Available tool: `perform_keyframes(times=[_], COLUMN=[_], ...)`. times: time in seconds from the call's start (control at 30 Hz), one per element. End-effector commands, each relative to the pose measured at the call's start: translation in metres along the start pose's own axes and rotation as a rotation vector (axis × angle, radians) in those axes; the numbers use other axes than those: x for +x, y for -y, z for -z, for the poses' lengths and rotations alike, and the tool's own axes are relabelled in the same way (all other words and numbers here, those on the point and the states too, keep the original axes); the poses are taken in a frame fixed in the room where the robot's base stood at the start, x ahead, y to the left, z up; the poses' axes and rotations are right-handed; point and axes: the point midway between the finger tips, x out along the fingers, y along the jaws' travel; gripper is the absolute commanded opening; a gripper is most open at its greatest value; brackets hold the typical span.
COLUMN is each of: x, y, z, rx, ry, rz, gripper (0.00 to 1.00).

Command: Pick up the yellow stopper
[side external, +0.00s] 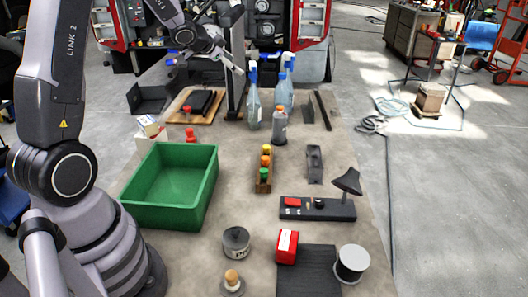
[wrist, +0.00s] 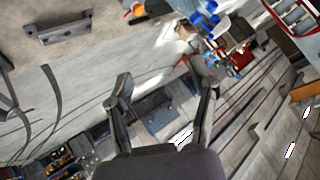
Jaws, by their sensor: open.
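A small wooden rack (side external: 263,186) stands near the middle of the table in the side external view. My gripper (side external: 238,69) is high at the back of the table, left of the spray bottles and well away from the rack. In the wrist view my gripper (wrist: 166,90) is open with nothing between its fingers.
A green bin (side external: 208,193) stands left of the rack. Spray bottles (side external: 253,108) and a grey bottle with an orange cap (side external: 280,127) stand behind it. A black tray (side external: 318,212) with a dark lamp-like piece is at right. A tin (side external: 236,241) is in front.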

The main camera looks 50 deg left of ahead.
Motion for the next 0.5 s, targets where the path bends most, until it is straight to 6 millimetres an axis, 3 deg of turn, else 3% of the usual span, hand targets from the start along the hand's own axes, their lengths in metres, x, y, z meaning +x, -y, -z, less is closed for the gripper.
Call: perform_keyframes(times=[0.03, 0.2, 0.33, 0.5], x=[0.029, 0.094, 0.116, 0.121], y=[0.0, -0.024, -0.053, -0.078], z=[-0.022, -0.089, -0.137, -0.169], rx=[0.005, 0.001, -0.047, -0.098], ry=[-0.021, -0.159, -0.263, -0.347], rz=[-0.052, -0.265, -0.424, -0.542], gripper=[0.58, 0.58, 0.58, 0.58])
